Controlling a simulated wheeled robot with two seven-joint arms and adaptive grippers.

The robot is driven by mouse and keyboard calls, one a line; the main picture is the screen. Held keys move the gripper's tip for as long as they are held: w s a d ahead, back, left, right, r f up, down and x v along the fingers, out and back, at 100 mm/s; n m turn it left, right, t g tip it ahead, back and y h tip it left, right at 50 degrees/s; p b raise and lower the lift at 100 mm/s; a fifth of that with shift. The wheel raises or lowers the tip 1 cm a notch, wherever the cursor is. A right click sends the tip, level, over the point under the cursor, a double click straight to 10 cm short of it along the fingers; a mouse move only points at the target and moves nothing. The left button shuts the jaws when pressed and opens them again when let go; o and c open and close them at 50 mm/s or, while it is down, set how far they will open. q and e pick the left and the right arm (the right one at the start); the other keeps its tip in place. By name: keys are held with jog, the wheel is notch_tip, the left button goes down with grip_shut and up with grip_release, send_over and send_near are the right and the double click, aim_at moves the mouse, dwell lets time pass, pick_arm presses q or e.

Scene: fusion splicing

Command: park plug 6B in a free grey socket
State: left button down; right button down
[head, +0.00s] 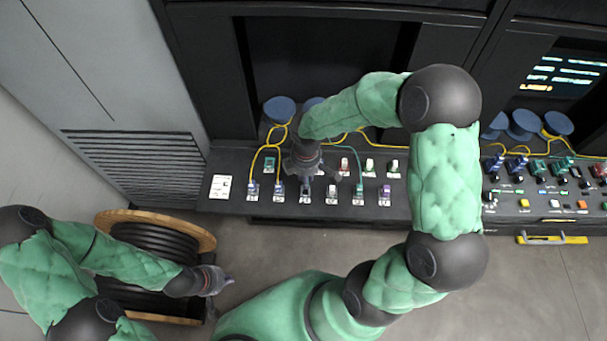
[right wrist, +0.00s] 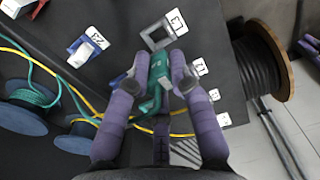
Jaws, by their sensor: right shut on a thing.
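In the right wrist view my right gripper (right wrist: 166,75) has its purple fingers shut on a teal plug (right wrist: 157,72). No 6B marking can be read on it. An empty grey square socket (right wrist: 152,38) with a white label sits just beyond the plug; whether plug and socket touch is unclear. In the head view my right gripper (head: 303,165) is over the left part of the dark socket panel (head: 228,206), and my arm hides some of the panel. My left gripper (head: 222,281) is beside the cable drum, away from the panel, too small to read its fingers.
A blue plug (right wrist: 88,48) is in another socket. Blue spools (right wrist: 22,116) with yellow and teal cables lie along the panel. Several coloured plugs stand in rows on the panel. The large black cable drum (head: 155,240) stands on the floor in front. A yellow level-like tool (head: 552,239) hangs right.

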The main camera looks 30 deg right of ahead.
jog(key=shift+f+b, duration=1.5)
jog(key=shift+f, duration=0.75)
jog(key=shift+f+b, duration=0.35)
jog(key=shift+f, duration=0.2)
jog(key=c, duration=1)
grip_release()
jog(key=shift+c, duration=0.2)
jog(key=shift+r, duration=0.15)
notch_tip(320, 180, up, 12)
jog(key=shift+f, duration=0.1)
